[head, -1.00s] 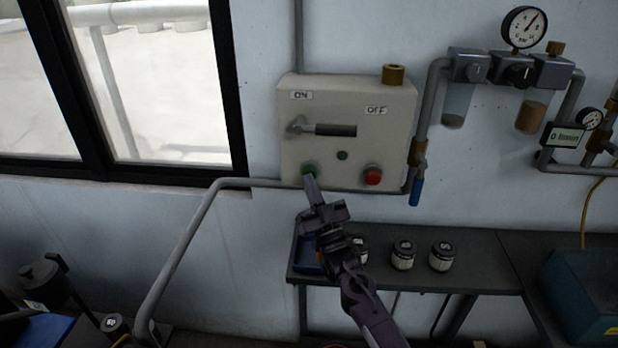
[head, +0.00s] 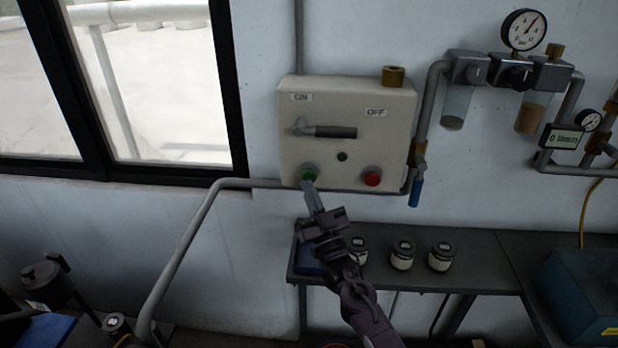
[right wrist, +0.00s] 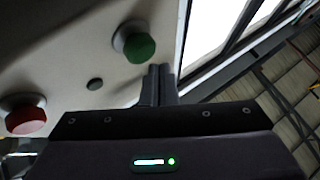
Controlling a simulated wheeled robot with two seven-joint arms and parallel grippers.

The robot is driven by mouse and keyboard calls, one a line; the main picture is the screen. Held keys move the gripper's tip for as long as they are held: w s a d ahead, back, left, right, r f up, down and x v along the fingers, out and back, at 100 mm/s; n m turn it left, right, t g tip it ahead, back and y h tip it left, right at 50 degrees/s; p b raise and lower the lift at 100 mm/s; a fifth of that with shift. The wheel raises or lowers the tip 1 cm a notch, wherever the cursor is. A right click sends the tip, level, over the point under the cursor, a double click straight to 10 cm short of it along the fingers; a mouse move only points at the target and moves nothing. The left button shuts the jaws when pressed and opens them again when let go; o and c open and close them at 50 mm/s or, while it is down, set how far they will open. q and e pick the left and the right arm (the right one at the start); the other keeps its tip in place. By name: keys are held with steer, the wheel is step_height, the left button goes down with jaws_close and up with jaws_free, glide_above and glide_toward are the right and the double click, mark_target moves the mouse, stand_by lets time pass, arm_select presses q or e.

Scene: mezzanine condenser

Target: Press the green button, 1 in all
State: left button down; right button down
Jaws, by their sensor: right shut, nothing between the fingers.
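The green button (head: 309,174) is at the lower left of a cream control box (head: 347,108) on the wall. It also shows in the right wrist view (right wrist: 139,46), just beyond and left of my fingertips. My right gripper (head: 308,187) is shut and empty, its tips just below the green button in the head view. In the right wrist view the shut fingers (right wrist: 158,72) are close to the button with a small gap seeming to show; I cannot tell contact for certain. My left gripper is not in view.
A red button (head: 372,178) is at the box's lower right, with a small dark knob (head: 342,156) between. A lever (head: 330,131) crosses the box. A pipe (head: 235,183) runs to the box's left. Jars (head: 403,254) stand on a dark bench (head: 470,280) below.

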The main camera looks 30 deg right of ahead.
steer(key=s+a, duration=0.1)
steer(key=s+p, duration=0.1)
steer(key=s, duration=0.1)
steer(key=s+a+p, duration=0.1)
steer(key=shift+s+a, duration=0.15)
steer(key=shift+a, duration=0.15)
stand_by(0.7)
